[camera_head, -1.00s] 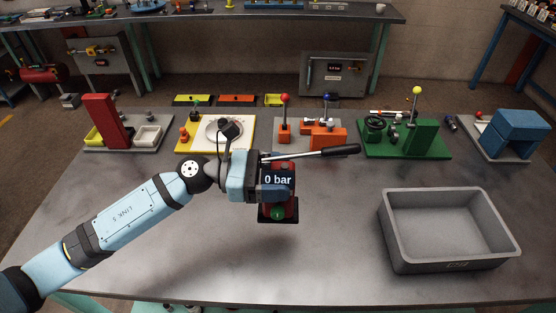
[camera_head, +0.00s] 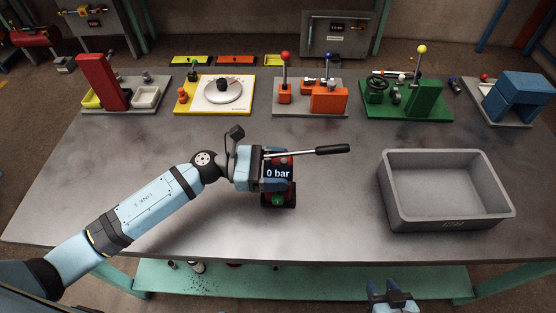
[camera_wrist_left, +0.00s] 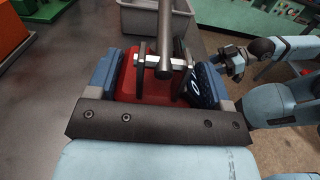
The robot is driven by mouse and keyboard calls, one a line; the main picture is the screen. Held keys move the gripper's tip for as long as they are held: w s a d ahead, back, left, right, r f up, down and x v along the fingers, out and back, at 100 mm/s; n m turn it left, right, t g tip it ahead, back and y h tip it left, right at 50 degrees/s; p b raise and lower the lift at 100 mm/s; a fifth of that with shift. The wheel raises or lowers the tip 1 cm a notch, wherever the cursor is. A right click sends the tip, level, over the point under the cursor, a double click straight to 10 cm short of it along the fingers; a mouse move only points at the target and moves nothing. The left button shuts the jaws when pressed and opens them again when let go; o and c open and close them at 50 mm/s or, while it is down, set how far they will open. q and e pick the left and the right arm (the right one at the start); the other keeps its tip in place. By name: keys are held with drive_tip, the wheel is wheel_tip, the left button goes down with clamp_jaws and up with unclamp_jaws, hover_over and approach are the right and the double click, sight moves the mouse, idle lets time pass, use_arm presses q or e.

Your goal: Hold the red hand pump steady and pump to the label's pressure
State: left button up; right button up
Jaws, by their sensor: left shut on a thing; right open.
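The red hand pump (camera_head: 283,183) stands on the bare middle of the table. Its display (camera_head: 279,173) reads "0 bar". A green round part (camera_head: 278,199) sits low on its front, and its lever with a black grip (camera_head: 333,150) points right. My left gripper (camera_head: 262,172) is shut on the pump's body from the left. In the left wrist view its blue fingers lie on both sides of the red body (camera_wrist_left: 150,88), below the grey lever (camera_wrist_left: 165,40). My right gripper (camera_head: 391,299) is open and empty, below the table's front edge at the lower right.
A grey bin (camera_head: 448,218) stands to the right of the pump. Along the back are a round-dial board (camera_head: 240,107), an orange-block fixture (camera_head: 330,98), a green fixture (camera_head: 425,98) and a blue block (camera_head: 520,97). The table around the pump is clear.

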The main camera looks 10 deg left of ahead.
drive_tip(key=shift+f, duration=0.25)
idle(0.6)
idle(1.6)
